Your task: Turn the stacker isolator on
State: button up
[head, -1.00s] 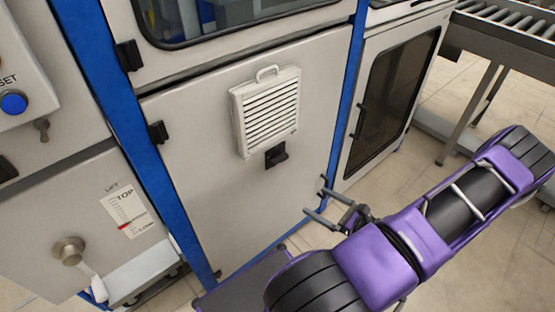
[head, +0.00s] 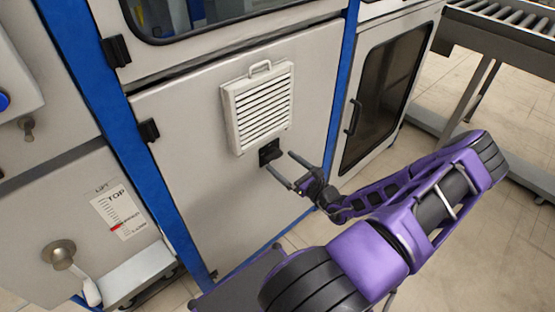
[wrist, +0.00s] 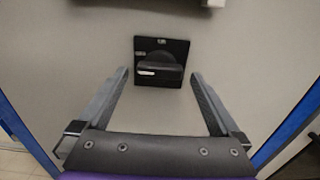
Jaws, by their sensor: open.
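The isolator (head: 268,151) is a small black rotary switch on the grey cabinet door, just below the white louvred vent. In the wrist view the isolator (wrist: 161,61) shows as a black square plate with a rounded knob, its grip bar lying about level with a pale mark at the left end. My gripper (head: 284,170) is open and empty in front of the switch. In the wrist view its two fingers (wrist: 158,75) point at the door, one on each side below the plate. I see no contact with the knob.
The white vent (head: 259,106) with a top handle juts out above the switch. Blue frame posts flank the door (head: 185,130). A lift lever (head: 88,285) and a level label stand at lower left. A roller conveyor (head: 500,25) is at upper right.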

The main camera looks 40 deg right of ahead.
aim_at(276, 157)
jog(key=shift+w+a, duration=0.1)
jog(key=shift+w, duration=1.55)
jog(key=c, duration=1.2)
jog(key=shift+o, duration=0.2)
